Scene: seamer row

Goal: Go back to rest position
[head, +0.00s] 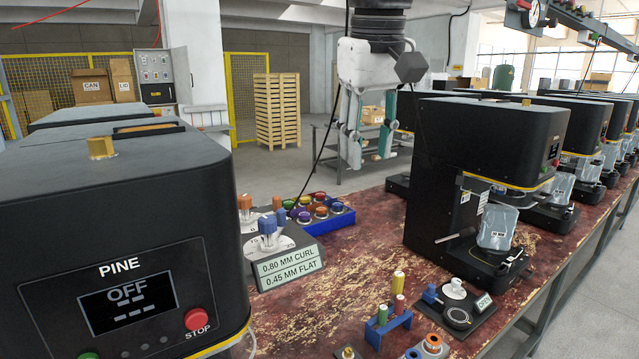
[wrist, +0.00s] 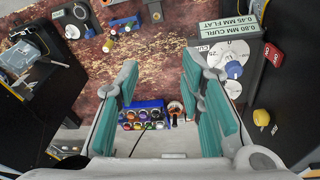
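My gripper (head: 366,140) hangs high over the back of the bench in the head view, pointing down. Its two teal-padded fingers stand wide apart with nothing between them. The wrist view also shows my gripper (wrist: 166,95) open, with the bench far below. Between the fingers in that view, a blue rack (wrist: 143,107) of coloured knobs lies below, clear of the pads. Nothing touches the fingers in either view.
A black machine marked PINE (head: 125,265) stands at the left front. A grey dial block (head: 290,262) and the blue rack (head: 340,220) sit beside it. Another seamer (head: 480,145) stands to the right. The worn red bench top (head: 365,270) is bare in the middle.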

